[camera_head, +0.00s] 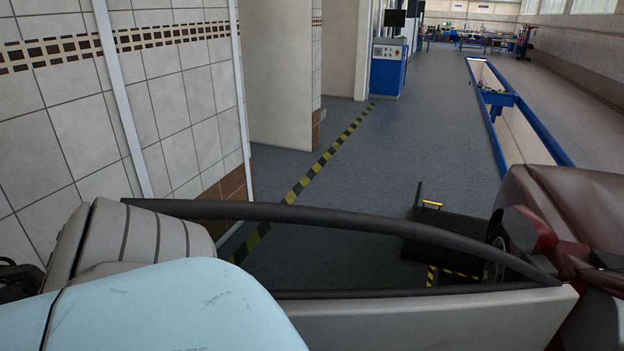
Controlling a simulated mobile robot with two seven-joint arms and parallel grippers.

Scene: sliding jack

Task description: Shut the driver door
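The driver door (440,318) stands open across the lower part of the view. It has a light grey panel and a black window frame, and the floor shows through its window opening. Its right end meets the dark red car body (585,215) at the right edge. Large light blue and ribbed grey parts, apparently my own arm, cover the lower left and hide the door's lower left portion. Neither gripper can be made out. A small dark shape at the left edge is too unclear to name. The door's handle is not visible.
A tiled wall (80,130) stands close on the left. A yellow-black floor stripe (318,165) runs beyond the door. A dark ramp-like platform (440,250) lies behind the window. A blue-edged pit (535,120) and a blue cabinet (388,72) are farther back. The floor between is clear.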

